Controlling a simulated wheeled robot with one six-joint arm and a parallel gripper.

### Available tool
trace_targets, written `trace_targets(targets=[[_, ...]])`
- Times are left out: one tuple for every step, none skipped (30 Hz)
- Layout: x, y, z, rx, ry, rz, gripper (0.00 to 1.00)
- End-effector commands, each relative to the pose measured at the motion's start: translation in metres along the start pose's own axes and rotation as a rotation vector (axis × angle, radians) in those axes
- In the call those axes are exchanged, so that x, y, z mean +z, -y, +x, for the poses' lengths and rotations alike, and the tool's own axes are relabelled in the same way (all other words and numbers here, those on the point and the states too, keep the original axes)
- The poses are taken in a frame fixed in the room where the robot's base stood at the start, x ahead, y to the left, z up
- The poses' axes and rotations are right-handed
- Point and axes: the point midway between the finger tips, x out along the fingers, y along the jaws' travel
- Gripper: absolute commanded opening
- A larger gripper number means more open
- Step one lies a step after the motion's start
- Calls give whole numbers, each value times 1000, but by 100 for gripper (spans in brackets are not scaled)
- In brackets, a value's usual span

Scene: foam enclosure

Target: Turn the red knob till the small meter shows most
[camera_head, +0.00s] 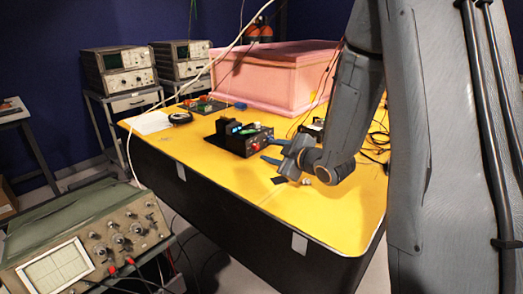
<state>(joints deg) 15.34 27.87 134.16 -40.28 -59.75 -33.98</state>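A small black box (240,143) with knobs and a green part on top stands near the middle of the yellow table. A small red spot, which looks like the red knob (256,147), is on its right face. My gripper (269,150) is just right of this face, with its two blue-grey fingers apart and pointing at the box. The red spot lies close to the fingertips; I cannot tell whether they touch it. A small lit blue patch (236,128) shows on the box's left part. I cannot make out a meter reading.
A pink foam enclosure (275,80) stands behind the box on the yellow table (190,150). Cables lie at the table's right. A black ring-shaped item (181,118) lies at the left. An oscilloscope (85,240) stands at front left. The table's front is mostly clear.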

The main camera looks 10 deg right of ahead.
Motion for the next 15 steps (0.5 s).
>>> trace_targets(targets=[[-2,1,8,-3,-2,-1,37],[-2,1,13,-4,-2,-1,37],[-2,1,20,-4,-2,-1,37],[-2,1,24,-4,-2,-1,37],[-2,1,29,-4,-1,-1,37],[-2,1,35,-3,-1,-1,37],[-1,1,38,-4,-1,-1,37],[-1,1,42,-3,0,-1,37],[-1,0,47,-2,-1,-1,37],[-1,0,49,-1,0,0,37],[0,0,52,-1,0,0,37],[0,0,54,-1,0,0,37],[0,0,56,0,0,0,37],[0,0,57,0,1,0,37],[0,-1,58,0,1,0,37]])
